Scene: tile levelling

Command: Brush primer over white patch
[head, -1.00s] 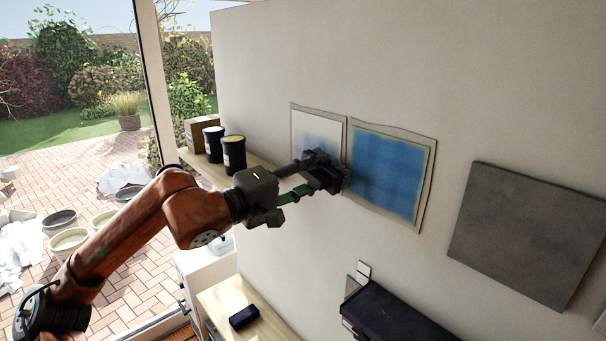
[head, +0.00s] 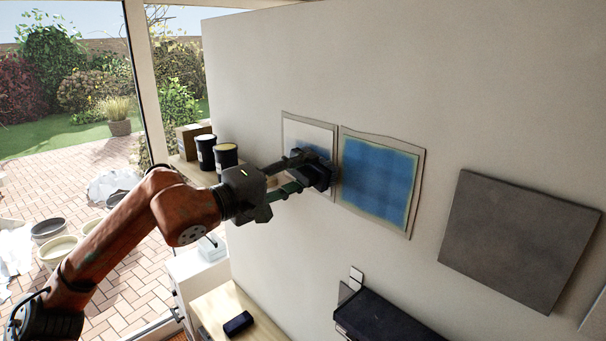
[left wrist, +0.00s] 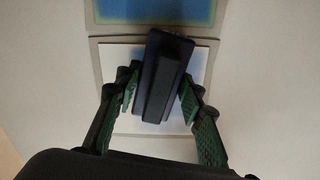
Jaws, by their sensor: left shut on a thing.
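The white patch (head: 306,131) is on the wall, left of a blue patch (head: 378,178). Its upper part is white, with a faint bluish tint near the brush. A dark block-shaped brush (head: 319,172) is in front of its lower right part and hides it. My left gripper (head: 288,177) is shut on the brush handle. In the left wrist view the brush (left wrist: 164,75) is between the green-padded fingers (left wrist: 160,98), over the white patch (left wrist: 203,60). Bristle contact with the wall is hidden. My right gripper is out of view.
A grey square tile (head: 520,238) is on the wall at right. Two dark cans (head: 226,158) and a cardboard box (head: 190,137) stand on a shelf behind my arm. A dark case (head: 385,320) and a wooden top (head: 222,305) lie below. The wall between is clear.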

